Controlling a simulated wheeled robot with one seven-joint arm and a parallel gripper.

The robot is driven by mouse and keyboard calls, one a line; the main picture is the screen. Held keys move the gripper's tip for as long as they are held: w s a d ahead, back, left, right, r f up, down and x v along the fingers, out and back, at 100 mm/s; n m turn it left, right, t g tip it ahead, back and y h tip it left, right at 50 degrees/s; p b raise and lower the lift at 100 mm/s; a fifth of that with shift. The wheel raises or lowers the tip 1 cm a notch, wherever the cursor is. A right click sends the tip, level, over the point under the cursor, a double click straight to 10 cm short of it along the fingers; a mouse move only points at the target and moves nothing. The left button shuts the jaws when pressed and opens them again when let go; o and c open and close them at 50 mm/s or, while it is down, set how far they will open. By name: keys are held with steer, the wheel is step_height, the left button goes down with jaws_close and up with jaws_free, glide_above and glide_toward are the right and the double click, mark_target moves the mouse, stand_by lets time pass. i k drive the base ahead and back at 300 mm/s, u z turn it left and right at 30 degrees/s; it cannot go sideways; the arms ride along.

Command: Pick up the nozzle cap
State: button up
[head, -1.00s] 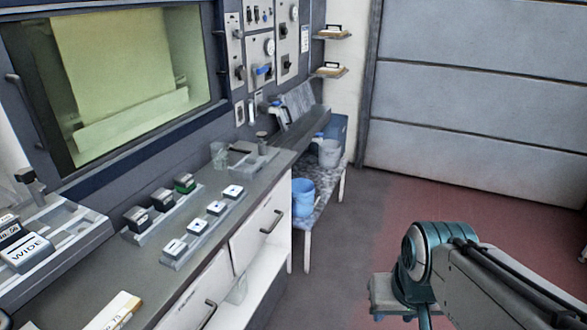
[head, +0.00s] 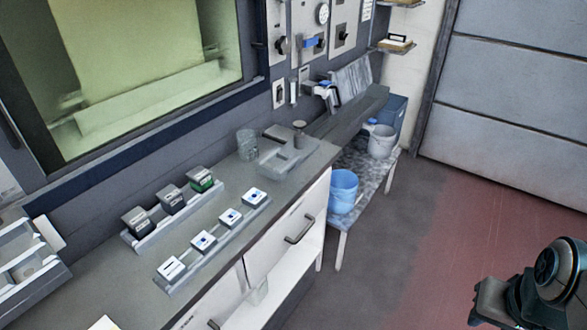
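I cannot single out the nozzle cap for certain. A small dark knob-topped piece (head: 300,128) stands at the grey holder (head: 272,163) near the far end of the counter; it is too small to tell what it is. Part of my arm shows at the lower right, over the floor and well apart from the counter. My gripper's fingertips do not show.
The counter (head: 118,278) carries a clear beaker (head: 247,144), a rack with several dark blocks (head: 171,199) and a rack with several white-topped blocks (head: 204,241). A low bench (head: 364,171) beyond holds a blue bucket (head: 343,191) and a grey pail (head: 381,142). Floor at right is clear.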

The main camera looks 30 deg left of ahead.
mark_target(254, 198)
steer(key=u, duration=0.65)
steer(key=i, duration=0.85)
steer(key=u, duration=1)
